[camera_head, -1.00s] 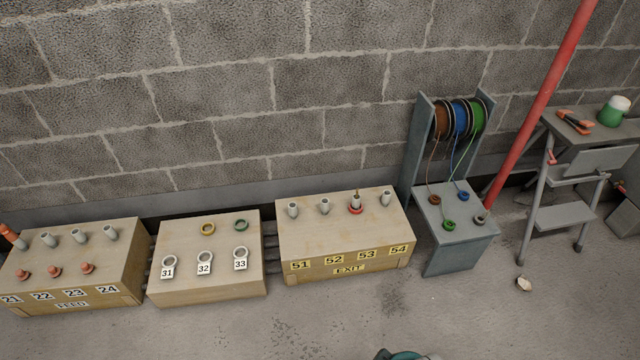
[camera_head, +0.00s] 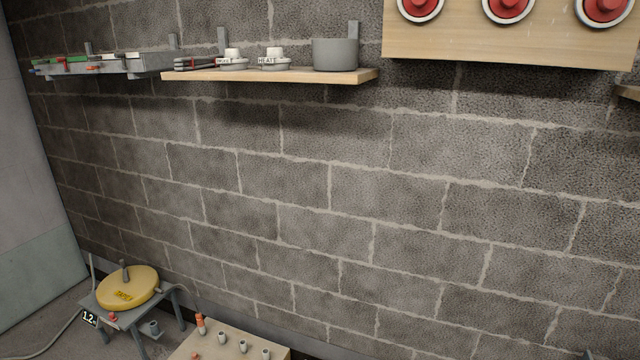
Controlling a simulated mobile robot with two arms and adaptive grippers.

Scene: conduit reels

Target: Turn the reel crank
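Neither of my grippers can be made out in the head view.
A pale box with several grey tubes (camera_head: 233,344) stands right of the reel. A "1.2" label (camera_head: 89,318) hangs at the stand, and a grey cable (camera_head: 50,340) runs on the floor. Wall shelves (camera_head: 270,76) and a board of red buttons (camera_head: 510,42) are above.

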